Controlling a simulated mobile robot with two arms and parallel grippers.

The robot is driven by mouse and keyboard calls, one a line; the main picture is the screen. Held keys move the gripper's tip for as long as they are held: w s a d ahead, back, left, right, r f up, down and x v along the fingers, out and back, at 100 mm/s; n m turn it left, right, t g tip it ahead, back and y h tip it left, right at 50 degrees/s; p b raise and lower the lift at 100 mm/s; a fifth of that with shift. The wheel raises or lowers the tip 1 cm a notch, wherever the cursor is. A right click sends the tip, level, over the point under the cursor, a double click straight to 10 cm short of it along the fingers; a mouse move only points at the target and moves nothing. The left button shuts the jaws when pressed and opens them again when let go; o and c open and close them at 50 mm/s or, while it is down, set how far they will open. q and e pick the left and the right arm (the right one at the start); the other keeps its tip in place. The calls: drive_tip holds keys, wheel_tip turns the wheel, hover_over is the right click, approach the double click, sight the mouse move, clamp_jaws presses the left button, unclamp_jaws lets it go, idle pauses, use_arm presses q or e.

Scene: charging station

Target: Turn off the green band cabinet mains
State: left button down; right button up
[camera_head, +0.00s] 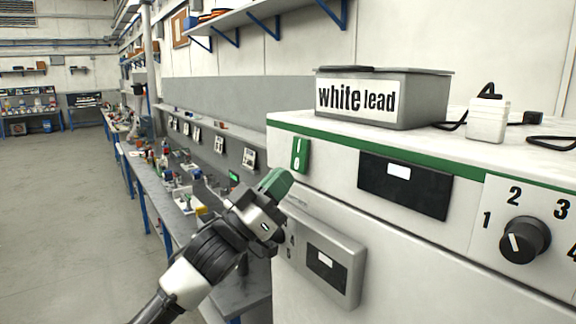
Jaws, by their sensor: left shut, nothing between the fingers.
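The cabinet (480,284) is white with a green band (340,140) along its upper front edge. A green rocker switch (300,155) with white I and O marks sits at the left end of its front, just under the band. I cannot tell which side of the switch is pressed in. My left gripper (277,183) is shut and empty, with its green-tipped fingers pointing up and right. In the picture the tips are just below and left of the switch; I cannot tell whether they touch the cabinet. My right gripper is not in view.
A black knob (523,240) with numbers around it and a dark panel (405,185) are farther right on the cabinet. A grey box (330,262) juts out below. A "white lead" box (382,97) and white plug (488,119) stand on top. A cluttered workbench (160,190) runs behind.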

use_arm(q)
drive_tip(key=shift+w+d+f+p, duration=0.1)
drive_tip(key=shift+w+d+p, duration=0.2)
drive_tip(key=shift+w+d, duration=0.35)
drive_tip(key=shift+s, duration=0.1)
drive_tip(key=shift+w+d+f+b, duration=0.35)
drive_tip(key=shift+w+d, duration=0.1)
drive_tip(key=shift+d, duration=0.2)
drive_tip(key=shift+a, duration=0.1)
